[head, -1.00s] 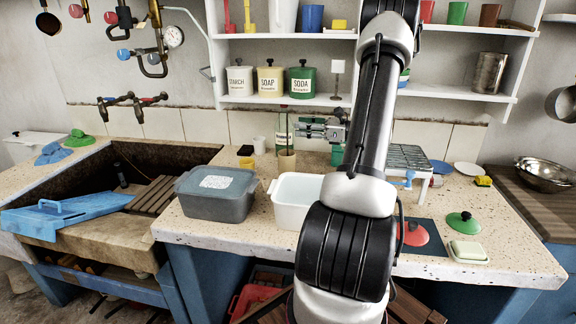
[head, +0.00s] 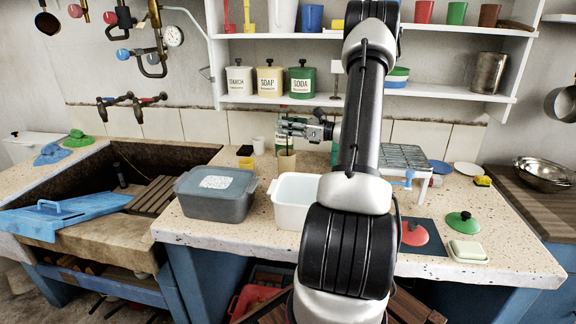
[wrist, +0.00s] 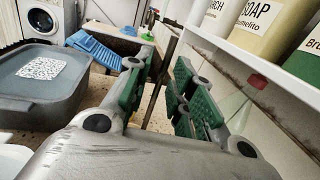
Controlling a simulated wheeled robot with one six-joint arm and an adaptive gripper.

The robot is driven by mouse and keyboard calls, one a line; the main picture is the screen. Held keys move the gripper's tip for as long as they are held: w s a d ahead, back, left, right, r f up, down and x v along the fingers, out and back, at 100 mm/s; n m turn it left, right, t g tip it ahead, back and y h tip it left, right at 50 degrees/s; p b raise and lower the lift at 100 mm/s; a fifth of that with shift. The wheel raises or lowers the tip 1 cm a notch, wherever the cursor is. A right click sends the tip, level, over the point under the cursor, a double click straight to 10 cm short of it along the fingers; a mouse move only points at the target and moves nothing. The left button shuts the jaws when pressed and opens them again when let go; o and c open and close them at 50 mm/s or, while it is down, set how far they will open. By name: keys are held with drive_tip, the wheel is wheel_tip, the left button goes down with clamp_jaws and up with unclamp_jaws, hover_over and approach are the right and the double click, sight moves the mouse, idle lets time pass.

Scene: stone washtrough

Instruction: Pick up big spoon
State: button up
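The big spoon seems to be the thin upright brown handle in the wrist view (wrist: 161,76); it leans slightly. In the head view its shaft is a thin line rising from a tan cup (head: 287,160) on the counter. Which end of the spoon is in the cup is hidden. My gripper (head: 284,130) is above the cup, reaching left at the handle. In the wrist view my gripper (wrist: 158,90) is open, with green-padded fingers on either side, and the handle shows in the gap between them. I see no clear contact with either pad.
A grey lidded tub (head: 215,205) and a white basin (head: 292,212) stand in front of the cup. A yellow cup (head: 246,162) is to its left. The shelf (head: 290,100) with canisters hangs just above my gripper. A metal rack (head: 405,156) stands right.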

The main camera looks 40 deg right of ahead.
clamp_jaws()
drive_tip(key=shift+r, duration=0.1)
